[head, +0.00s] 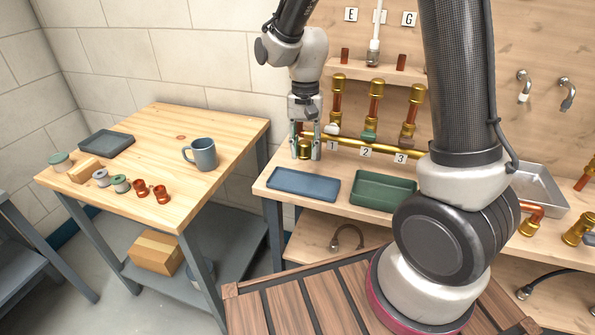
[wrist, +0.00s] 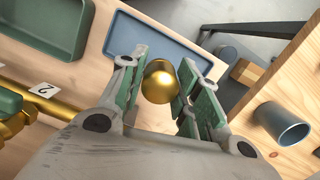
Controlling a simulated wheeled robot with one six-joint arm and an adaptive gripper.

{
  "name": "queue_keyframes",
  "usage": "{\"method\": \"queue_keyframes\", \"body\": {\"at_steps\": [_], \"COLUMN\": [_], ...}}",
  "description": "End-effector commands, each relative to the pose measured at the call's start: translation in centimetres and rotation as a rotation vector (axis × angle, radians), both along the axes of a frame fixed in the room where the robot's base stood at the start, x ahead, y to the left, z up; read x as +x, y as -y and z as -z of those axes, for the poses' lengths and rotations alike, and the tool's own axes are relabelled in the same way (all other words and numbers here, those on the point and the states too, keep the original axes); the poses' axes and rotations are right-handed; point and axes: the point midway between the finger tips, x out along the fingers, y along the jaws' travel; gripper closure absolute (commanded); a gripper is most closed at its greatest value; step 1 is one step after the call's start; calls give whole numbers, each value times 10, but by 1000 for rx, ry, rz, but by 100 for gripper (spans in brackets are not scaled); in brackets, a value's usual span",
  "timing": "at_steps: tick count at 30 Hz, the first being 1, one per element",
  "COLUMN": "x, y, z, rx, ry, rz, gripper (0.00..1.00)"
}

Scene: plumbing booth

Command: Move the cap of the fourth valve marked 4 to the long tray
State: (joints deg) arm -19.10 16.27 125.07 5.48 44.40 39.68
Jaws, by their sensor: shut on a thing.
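My gripper (head: 304,152) is shut on a brass cap (head: 304,148), and the wrist view shows the rounded cap (wrist: 160,82) between the green finger pads. No number shows on the cap. The gripper points down over the bench's left end, just behind the long shallow blue tray (head: 302,184) and left of the label 1. In the wrist view the blue tray (wrist: 118,62) lies beyond the cap, which is apart from it. Valves marked 1 (head: 337,100), 2 (head: 375,105) and 3 (head: 411,115) stand behind; a fourth marking is hidden, apparently behind my arm.
A deeper green tray (head: 382,190) sits right of the blue one. A brass pipe (head: 372,146) runs along the bench behind them. The left wooden table (head: 180,130) holds a blue-grey mug (head: 204,154), a dark tray (head: 106,144) and small fittings.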

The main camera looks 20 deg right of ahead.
Motion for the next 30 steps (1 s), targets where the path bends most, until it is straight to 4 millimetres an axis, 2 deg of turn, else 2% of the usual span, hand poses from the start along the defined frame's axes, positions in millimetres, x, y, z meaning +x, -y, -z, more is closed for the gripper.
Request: {"method": "queue_keyframes", "body": {"at_steps": [7,14,19,30], "x": [-2,-2,-2,-1], "y": [0,0,0,0], "z": [45,67,92,99], "rx": [-1,-1,-1,0], "ry": [-6,-4,-5,-1], "rz": [5,5,4,4], "gripper": [92,92,92,92]}}
